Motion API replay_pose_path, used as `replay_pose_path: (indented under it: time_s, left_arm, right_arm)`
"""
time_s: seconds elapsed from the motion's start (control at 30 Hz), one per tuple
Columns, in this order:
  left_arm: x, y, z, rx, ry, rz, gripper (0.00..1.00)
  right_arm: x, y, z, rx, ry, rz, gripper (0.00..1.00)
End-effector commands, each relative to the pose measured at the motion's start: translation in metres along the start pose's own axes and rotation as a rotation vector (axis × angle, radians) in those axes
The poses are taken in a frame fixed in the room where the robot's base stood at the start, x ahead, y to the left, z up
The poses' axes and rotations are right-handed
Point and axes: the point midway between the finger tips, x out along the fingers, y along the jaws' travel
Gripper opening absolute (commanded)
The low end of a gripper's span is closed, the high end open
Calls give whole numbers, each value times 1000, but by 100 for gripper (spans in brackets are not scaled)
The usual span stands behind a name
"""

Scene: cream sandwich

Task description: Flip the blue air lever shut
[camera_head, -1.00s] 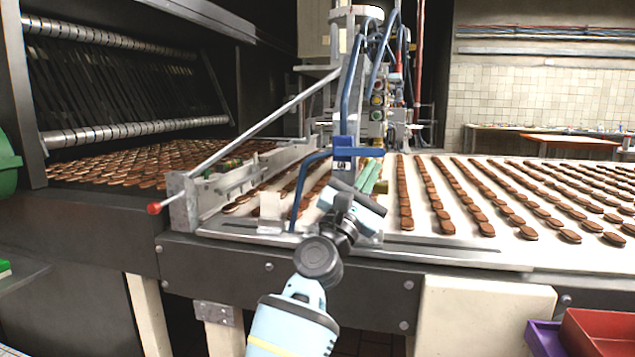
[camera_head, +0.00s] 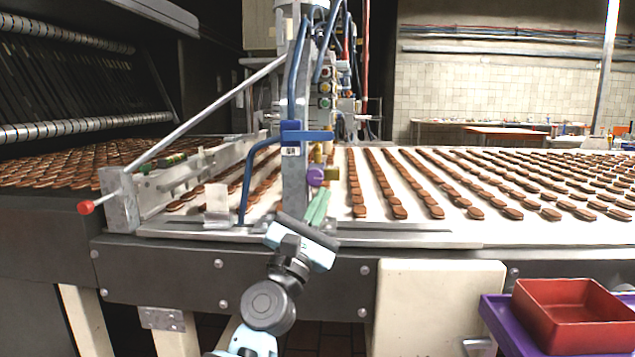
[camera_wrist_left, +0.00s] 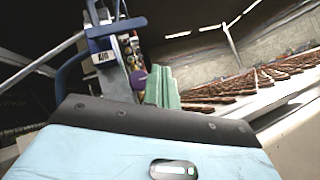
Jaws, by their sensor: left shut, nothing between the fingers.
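The blue air lever (camera_head: 318,135) sticks out level to the right from a blue block on the grey upright post at the conveyor's near edge. It also shows in the left wrist view (camera_wrist_left: 124,26), near the top. Below it are a purple knob (camera_head: 315,176) and a brass fitting (camera_head: 332,173). My left gripper (camera_head: 320,197) has pale green fingers, shut and empty, pointing up just below the purple knob and below the lever. The fingers also stand in the middle of the left wrist view (camera_wrist_left: 160,80). My right gripper is not in view.
A bent blue pipe (camera_head: 247,180) stands left of the post. Rows of brown biscuits lie on the white conveyor (camera_head: 450,232). A red bin (camera_head: 570,320) sits at lower right.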

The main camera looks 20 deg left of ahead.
Motion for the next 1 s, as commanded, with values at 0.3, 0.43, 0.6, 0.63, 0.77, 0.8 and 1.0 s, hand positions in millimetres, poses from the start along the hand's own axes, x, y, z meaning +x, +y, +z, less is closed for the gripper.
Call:
replay_pose_path:
  time_s: [0.3,0.43,0.6,0.63,0.77,0.8,1.0]
  left_arm:
    - [-44,-16,1,0,3,-1,0]
    - [-48,-17,2,0,2,-1,0]
    - [-49,-17,2,0,2,0,0]
    - [-49,-17,2,0,2,0,0]
    - [-49,-17,2,0,2,0,0]
    - [-49,-17,2,0,2,0,0]
    - [-57,-23,-5,27,17,-15,0]
  right_arm:
    - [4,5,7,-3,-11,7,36]
    - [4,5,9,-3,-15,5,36]
    - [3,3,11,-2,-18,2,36]
    - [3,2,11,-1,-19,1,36]
    - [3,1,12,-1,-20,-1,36]
    - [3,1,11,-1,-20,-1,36]
    - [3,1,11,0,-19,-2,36]
